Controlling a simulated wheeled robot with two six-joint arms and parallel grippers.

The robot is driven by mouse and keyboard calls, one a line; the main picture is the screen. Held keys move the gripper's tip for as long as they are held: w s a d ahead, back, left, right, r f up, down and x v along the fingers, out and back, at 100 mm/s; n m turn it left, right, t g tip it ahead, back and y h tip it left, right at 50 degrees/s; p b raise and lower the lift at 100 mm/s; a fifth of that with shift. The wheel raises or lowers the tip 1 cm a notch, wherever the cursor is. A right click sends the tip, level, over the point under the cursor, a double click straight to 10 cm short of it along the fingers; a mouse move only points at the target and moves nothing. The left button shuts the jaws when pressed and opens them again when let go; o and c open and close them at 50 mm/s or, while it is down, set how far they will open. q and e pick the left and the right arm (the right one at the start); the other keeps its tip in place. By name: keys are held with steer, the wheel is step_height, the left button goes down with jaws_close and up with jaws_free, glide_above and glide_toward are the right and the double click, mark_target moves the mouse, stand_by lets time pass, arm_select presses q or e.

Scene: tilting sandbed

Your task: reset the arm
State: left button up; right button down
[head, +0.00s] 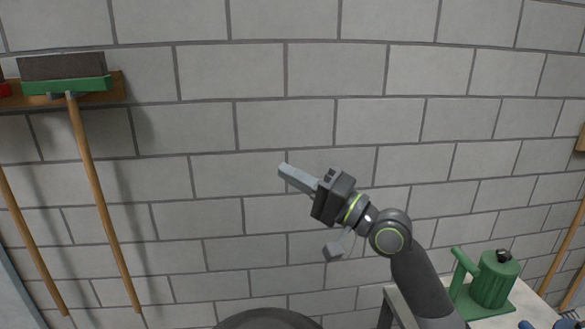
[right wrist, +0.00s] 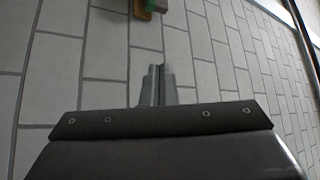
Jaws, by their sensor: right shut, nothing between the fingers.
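My right gripper (head: 298,178) is raised in front of the grey block wall, pointing to the upper left in the head view. Its fingers are together and nothing is between them. In the right wrist view the closed fingers (right wrist: 158,84) point at the wall. My left gripper does not show in either view.
A green-headed broom (head: 84,160) hangs from a wooden rack (head: 118,86) at the left. A green can (head: 492,282) stands on a surface at the lower right, near my right forearm. The wall (head: 330,120) fills the background. The space around the gripper is clear.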

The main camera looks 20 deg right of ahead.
steer(key=s+d+f+n+g+h, duration=0.1)
steer(key=s+f+g+h, duration=0.15)
steer(key=f, duration=0.75)
steer(key=s+d+f+g+h, duration=0.15)
steer(key=s+f+h, duration=0.25)
steer(key=f, duration=0.5)
steer(key=s+d+f+n+g+h, duration=0.15)
steer(key=s+f+h, duration=0.25)
steer(key=f, duration=0.6)
steer(key=s+d+f+n+g+h, duration=0.1)
steer(key=s+d+f+g+h, duration=0.15)
steer(key=s+f, duration=0.4)
steer(key=s+d+f+g+h, duration=0.2)
steer(key=s+d+f, duration=0.1)
steer(key=s, duration=0.6)
steer(key=s+d+f+n+g+h, duration=0.1)
steer(key=s+d+f+g+h, duration=0.2)
steer(key=s, duration=0.5)
step_height(320, 180, down, 25)
steer(key=d+y, duration=0.1)
steer(key=y, duration=0.1)
steer(key=s+a+f+g, duration=0.1)
steer(key=s+f, duration=1.3)
steer(key=f, duration=0.2)
steer(key=shift+s+g, duration=0.3)
steer(key=shift+g, duration=0.1)
